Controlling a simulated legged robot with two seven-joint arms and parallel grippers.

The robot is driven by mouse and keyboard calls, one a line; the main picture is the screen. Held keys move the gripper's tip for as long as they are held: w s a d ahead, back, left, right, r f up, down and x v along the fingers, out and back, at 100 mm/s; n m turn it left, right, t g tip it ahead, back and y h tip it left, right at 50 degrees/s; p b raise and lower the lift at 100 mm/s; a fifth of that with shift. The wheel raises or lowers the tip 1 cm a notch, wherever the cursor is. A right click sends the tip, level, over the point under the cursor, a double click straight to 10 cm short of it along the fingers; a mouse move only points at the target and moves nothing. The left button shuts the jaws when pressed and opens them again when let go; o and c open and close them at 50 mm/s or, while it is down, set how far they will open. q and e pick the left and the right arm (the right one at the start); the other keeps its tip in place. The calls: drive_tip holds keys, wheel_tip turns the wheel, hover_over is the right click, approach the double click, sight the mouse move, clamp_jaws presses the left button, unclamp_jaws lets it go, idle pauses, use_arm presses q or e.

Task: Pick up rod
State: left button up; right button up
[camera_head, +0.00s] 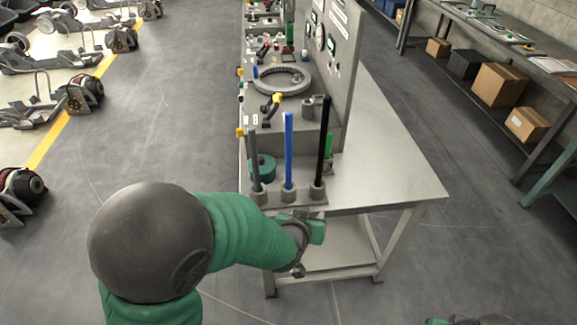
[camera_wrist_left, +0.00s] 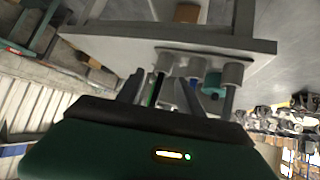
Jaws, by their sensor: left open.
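Three upright rods stand in round holders on the near end of the bench: a grey rod (camera_head: 254,160) on the left, a blue rod (camera_head: 289,150) in the middle and a black rod (camera_head: 325,142) on the right. My left gripper (camera_head: 312,228) is open and empty, low at the bench's near edge, in front of the holders and below the rod tops. In the left wrist view, which looks inverted, the open fingers (camera_wrist_left: 162,92) point toward the holders (camera_wrist_left: 197,68). The grey rod (camera_wrist_left: 229,100) shows to the right of the fingers there.
The bench (camera_head: 390,165) has an upright panel (camera_head: 338,60), a grey ring (camera_head: 281,79) and a teal round part (camera_head: 263,167) behind the rods. Boxes (camera_head: 499,84) sit under a side bench at right. A small dark and green part shows at the bottom right.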

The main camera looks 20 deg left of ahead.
sight(288, 131)
use_arm(q)
drive_tip(key=w+a+r+n+t+y+b, duration=0.2)
drive_tip(key=a+r+n+t+y+b, duration=0.15)
drive_tip(key=r+t+y, duration=0.4)
drive_tip(key=w+a+r+p, duration=0.1)
drive_tip(key=w+a, duration=0.2)
drive_tip(key=w, duration=0.1)
drive_tip(key=w+a+r+y+p, duration=0.1)
drive_tip(key=w+a+r, duration=0.1)
drive_tip(key=w, duration=0.3)
drive_tip(key=w+a+r+g+y, duration=0.1)
drive_tip(key=w+a, duration=0.3)
drive_tip(key=shift+w+a+r+n+p, duration=0.2)
drive_tip(key=shift+a+r+n+p, duration=0.05)
drive_tip(key=shift+a+p, duration=0.15)
drive_tip(key=shift+w+a, duration=0.1)
drive_tip(key=shift+w, duration=0.1)
clamp_jaws()
use_arm(e)
drive_tip(key=shift+x, duration=0.85)
drive_tip(key=shift+s, duration=0.15)
